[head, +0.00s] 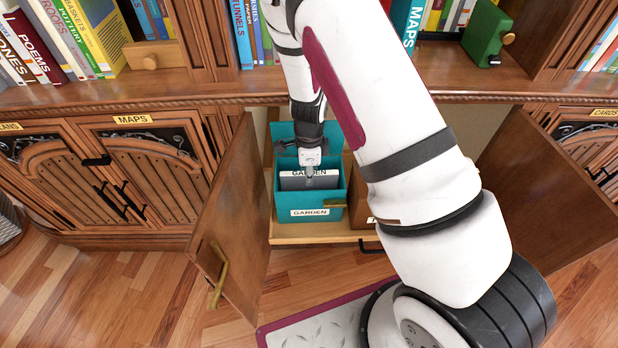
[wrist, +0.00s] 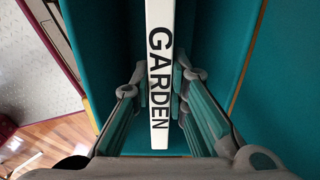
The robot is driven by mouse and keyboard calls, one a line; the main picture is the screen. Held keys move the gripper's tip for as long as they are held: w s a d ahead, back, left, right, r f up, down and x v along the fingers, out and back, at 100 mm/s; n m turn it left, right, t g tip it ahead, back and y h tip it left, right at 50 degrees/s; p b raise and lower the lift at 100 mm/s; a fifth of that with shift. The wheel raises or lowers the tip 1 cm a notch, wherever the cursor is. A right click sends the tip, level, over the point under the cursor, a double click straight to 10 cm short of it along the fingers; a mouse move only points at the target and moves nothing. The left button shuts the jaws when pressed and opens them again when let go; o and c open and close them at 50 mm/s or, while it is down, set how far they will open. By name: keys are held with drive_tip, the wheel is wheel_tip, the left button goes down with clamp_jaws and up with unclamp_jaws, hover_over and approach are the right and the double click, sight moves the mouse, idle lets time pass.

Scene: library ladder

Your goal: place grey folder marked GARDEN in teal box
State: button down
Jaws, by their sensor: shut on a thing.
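The grey folder (head: 296,184) has a white top strip reading GARDEN and stands upright inside the teal box. In the wrist view the folder's white strip (wrist: 160,60) runs between my fingers. The teal box (head: 285,204) has a GARDEN label on its front and sits on a pulled-out wooden shelf. My gripper (head: 310,174) points down into the box, shut on the folder. In the wrist view my gripper (wrist: 160,105) has a finger pressed on each side of it, with teal walls (wrist: 215,40) around. The folder's lower edge is hidden, so I cannot tell whether it touches the box bottom.
A brown box (head: 357,205) stands right of the teal box, partly behind my arm. Open cabinet doors flank the shelf at left (head: 230,220) and right (head: 545,185). Books (head: 60,40) and a green bookend (head: 486,38) stand on the ledge above.

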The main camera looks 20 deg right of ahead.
drive_tip(key=shift+f, duration=0.75)
drive_tip(key=c, duration=1.6)
unclamp_jaws()
drive_tip(key=shift+o, duration=0.2)
wheel_tip(320, 180, up, 12)
drive_tip(key=p, duration=0.3)
drive_tip(key=shift+r, duration=0.25)
